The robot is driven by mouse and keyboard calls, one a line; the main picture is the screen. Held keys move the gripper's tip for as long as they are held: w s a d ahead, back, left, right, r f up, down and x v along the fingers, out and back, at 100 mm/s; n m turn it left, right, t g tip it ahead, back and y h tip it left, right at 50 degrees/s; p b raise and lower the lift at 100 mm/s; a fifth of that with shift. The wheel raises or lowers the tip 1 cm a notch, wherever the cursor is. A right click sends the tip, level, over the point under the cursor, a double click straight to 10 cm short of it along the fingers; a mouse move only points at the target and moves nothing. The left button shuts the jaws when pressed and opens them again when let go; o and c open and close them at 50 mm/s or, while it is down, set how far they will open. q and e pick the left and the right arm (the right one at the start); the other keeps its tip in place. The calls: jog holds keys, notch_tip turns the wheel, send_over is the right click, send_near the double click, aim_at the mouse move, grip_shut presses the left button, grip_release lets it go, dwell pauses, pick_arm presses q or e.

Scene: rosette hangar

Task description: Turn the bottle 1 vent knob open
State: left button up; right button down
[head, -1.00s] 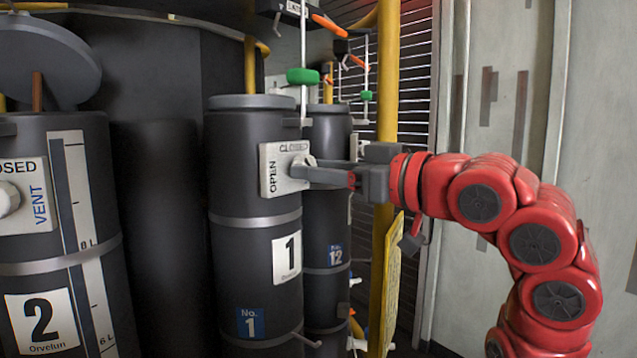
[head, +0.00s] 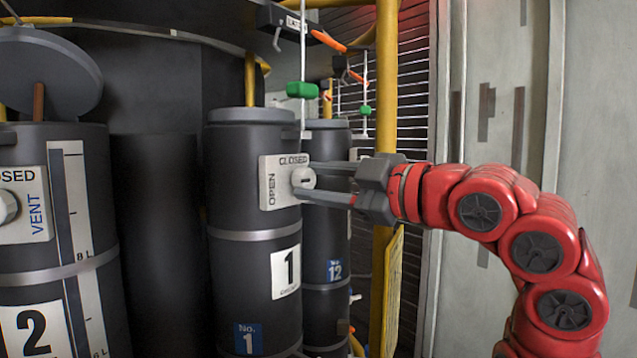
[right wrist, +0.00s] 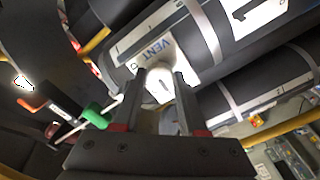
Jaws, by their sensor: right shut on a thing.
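Bottle 1 (head: 250,281) is a dark cylinder with a "1" label, left of the middle in the head view. Its white vent plate (head: 271,198) reads CLOSED along the top and OPEN up the left side. The pale round vent knob (head: 303,179) sits at the plate's right side; its exact setting is hard to read. My right gripper (head: 318,181) reaches in from the right, its two grey fingers one above the other at the knob. The right wrist view shows the knob (right wrist: 160,82) between the fingertips, held. My left gripper is not in view.
Bottle 2 (head: 85,295) with its own vent plate stands at the left. Bottle 12 (head: 326,240) stands close behind bottle 1. A yellow post (head: 386,100) rises behind my right gripper. Green-handled (head: 301,90) and orange levers hang above.

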jog(key=shift+n, duration=0.3)
jog(key=shift+c, duration=2.2)
grip_release()
jog(key=shift+d, duration=0.1)
jog(key=b+v, duration=0.3)
jog(key=v, duration=1.4)
jog(key=shift+s+d, duration=0.1)
jog(key=shift+s, duration=0.05)
